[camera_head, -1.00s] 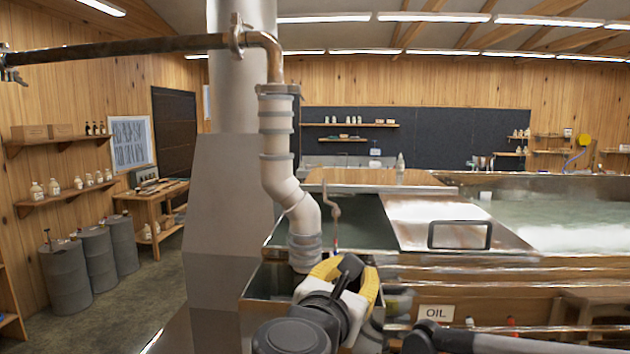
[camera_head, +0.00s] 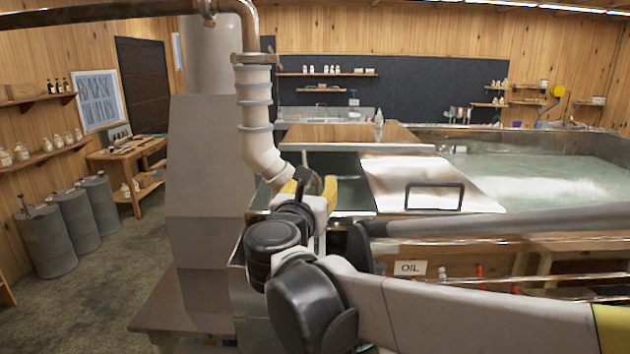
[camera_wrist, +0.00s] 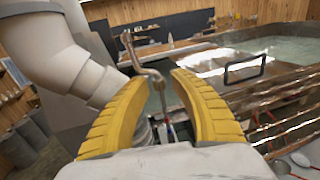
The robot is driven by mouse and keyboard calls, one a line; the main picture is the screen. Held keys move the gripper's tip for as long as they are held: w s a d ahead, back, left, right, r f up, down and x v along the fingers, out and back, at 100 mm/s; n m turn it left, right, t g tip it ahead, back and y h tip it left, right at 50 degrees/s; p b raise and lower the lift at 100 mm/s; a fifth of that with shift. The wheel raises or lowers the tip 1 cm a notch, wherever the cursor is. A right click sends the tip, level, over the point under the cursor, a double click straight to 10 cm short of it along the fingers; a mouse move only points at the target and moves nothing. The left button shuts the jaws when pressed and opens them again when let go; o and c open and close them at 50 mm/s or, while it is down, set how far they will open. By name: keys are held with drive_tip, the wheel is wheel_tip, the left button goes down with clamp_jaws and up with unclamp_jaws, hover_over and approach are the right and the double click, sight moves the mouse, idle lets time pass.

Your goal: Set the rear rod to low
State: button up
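A bent metal rod (camera_wrist: 152,76), which I take for the rear rod, stands upright with a crook in the wrist view. It shows in the gap between my fingertips, and a red spot is low on it. My gripper (camera_wrist: 160,78) has two yellow fingers spread apart, with nothing held. I cannot tell whether the rod lies between the fingers or just beyond them. In the head view my gripper (camera_head: 310,186) is over the pan edge beside the pale pipe, and the rod is hidden behind it there.
The pale jointed pipe (camera_head: 256,125) comes down close to my gripper's left. A metal lid with a black handle (camera_head: 434,197) lies to the right, beside the liquid-filled pan (camera_head: 530,180). An OIL sign (camera_head: 410,268) and horizontal rails are below. Open floor is at left.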

clamp_jaws()
drive_tip(key=shift+f+b, duration=1.35)
drive_tip(key=shift+f, duration=0.25)
drive_tip(key=shift+r, duration=0.1)
drive_tip(key=shift+w, duration=0.1)
unclamp_jaws()
drive_tip(key=v, duration=1.2)
